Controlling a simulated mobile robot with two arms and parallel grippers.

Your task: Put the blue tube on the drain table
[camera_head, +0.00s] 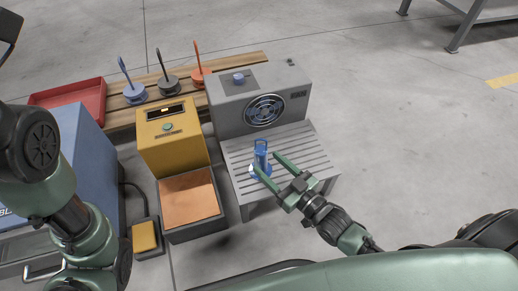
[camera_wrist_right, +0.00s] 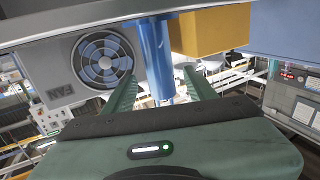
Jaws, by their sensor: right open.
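The blue tube (camera_head: 261,154) stands upright on the slatted grey drain table (camera_head: 301,141), in front of the fan unit. My right gripper (camera_head: 268,164) is open, with one green finger close to the tube's lower part and the other to its right. In the right wrist view the tube (camera_wrist_right: 158,58) shows between the two spread fingers (camera_wrist_right: 155,85), with gaps beside it; I see no grip on it. The exact depth of the tube between the fingers is hard to tell. My left arm shows at the left, but its gripper is out of view.
A grey fan unit (camera_head: 287,79) stands behind the drain table. A yellow machine (camera_head: 174,143) with an orange-topped platform (camera_head: 188,196) is to the left. A wooden rack holds several coloured hooked pieces (camera_head: 132,91) near a red tray (camera_head: 91,97).

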